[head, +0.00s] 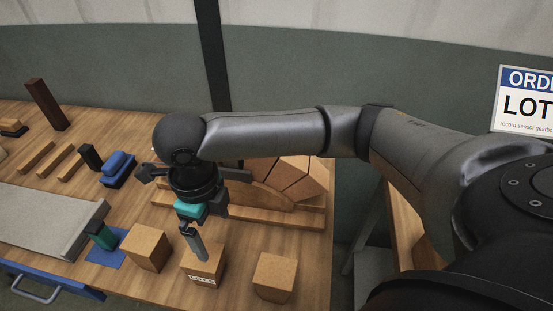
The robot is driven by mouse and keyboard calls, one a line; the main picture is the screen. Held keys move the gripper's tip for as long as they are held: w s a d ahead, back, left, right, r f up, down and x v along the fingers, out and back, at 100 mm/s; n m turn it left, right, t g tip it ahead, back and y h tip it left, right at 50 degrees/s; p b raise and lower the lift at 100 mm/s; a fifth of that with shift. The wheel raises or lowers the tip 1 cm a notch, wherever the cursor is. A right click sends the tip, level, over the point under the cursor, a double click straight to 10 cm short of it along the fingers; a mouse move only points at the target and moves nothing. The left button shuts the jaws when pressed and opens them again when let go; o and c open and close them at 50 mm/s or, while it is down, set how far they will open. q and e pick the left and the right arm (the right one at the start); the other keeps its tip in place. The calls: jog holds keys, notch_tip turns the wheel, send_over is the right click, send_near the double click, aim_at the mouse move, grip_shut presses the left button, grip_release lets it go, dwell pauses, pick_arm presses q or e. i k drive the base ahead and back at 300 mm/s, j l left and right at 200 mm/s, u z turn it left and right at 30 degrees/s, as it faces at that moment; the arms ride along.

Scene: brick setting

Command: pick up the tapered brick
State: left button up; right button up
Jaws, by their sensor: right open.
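My right gripper (198,246) reaches down from the right arm, with teal and grey parts, over a tan brick (203,272) bearing a "LOT" label. Its grey finger overlaps the brick's top in the head view; contact is unclear. The jaws are open, and the far finger is hard to see. Two plain tan bricks stand beside it, a left brick (145,250) and a right brick (275,278). I cannot tell clearly which brick is tapered. Wedge-like bricks (305,180) rest on a curved wooden form (268,197), partly hidden by my arm. My left gripper is not in view.
A grey slab (45,222) lies at the left, with a teal-and-dark item (104,238) near a blue pad (107,256). The table's right edge is close.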

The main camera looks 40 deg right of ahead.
aim_at(276, 280)
jog(key=z, duration=1.2)
jog(key=k+j, duration=0.2)
jog(key=k, duration=0.3)
